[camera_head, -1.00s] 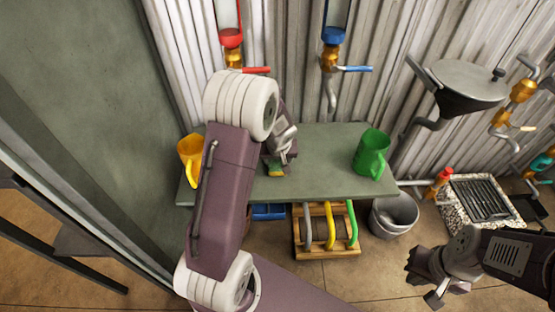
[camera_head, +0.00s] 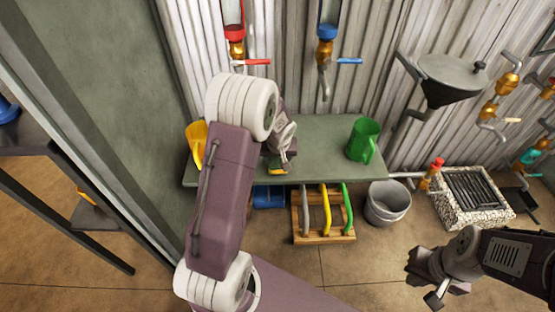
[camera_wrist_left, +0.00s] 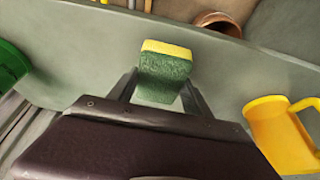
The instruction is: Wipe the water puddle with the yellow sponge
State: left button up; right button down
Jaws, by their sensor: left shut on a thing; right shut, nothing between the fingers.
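The yellow sponge (camera_head: 278,170), with a green layer, is between the fingers of my left gripper (camera_head: 281,160), which is shut on it. The sponge also shows in the left wrist view (camera_wrist_left: 165,75), green side facing the camera and yellow along its far edge. In the head view it appears at the front edge of the grey-green table (camera_head: 325,140); I cannot tell whether it touches the table. My right gripper (camera_head: 422,283) is shut and empty, over the floor at lower right. I cannot make out a water puddle; my left arm hides part of the table.
A yellow jug (camera_head: 196,143) stands at the table's left end, partly behind my arm, and a green jug (camera_head: 363,140) at its right. Below are a wooden crate (camera_head: 323,238) with coloured handles and a grey bucket (camera_head: 386,203). Valves line the corrugated wall. The table's middle right is clear.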

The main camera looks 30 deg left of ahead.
aim_at(278, 159)
pick_arm(q)
notch_tip(278, 159, up, 2)
jog(key=shift+w+r+p, duration=0.1)
jog(key=shift+w+p, duration=0.05)
jog(key=shift+p, duration=0.55)
notch_tip(278, 159, up, 4)
jog(key=p, duration=0.4)
jog(key=shift+r, duration=0.2)
jog(key=shift+f, duration=0.1)
